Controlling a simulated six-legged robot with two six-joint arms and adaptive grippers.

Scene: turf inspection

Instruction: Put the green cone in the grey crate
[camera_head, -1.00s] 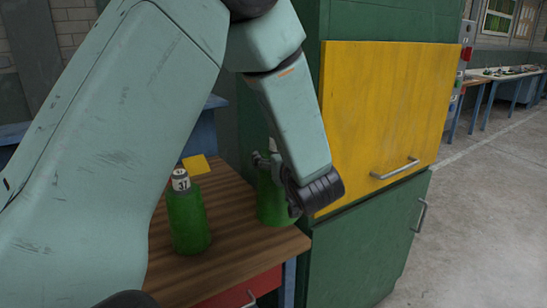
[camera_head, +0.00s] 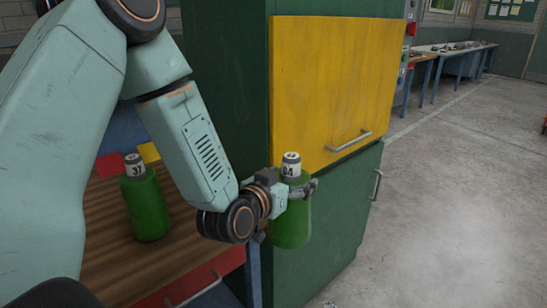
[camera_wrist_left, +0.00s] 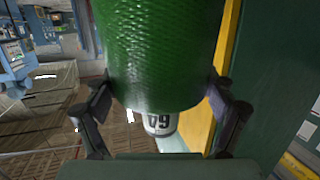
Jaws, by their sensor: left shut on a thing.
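My left gripper (camera_head: 298,190) is shut on a green bottle-shaped object (camera_head: 290,225) with a white numbered cap. It holds this upright in front of the dark green cabinet, beyond the table's right edge. In the left wrist view the green body (camera_wrist_left: 163,50) fills the upper middle between the two fingers, with its white cap below. A second green bottle (camera_head: 147,208), with a white numbered cap, stands on the wooden table at left. I see no plain green cone and no grey crate. My right gripper is not in view.
The wooden table (camera_head: 105,245) has a red drawer front. Red and yellow cards (camera_head: 108,166) lie behind the standing bottle. The cabinet has a yellow door (camera_head: 335,85) with a handle. Open concrete floor (camera_head: 440,220) lies to the right, with workbenches far back.

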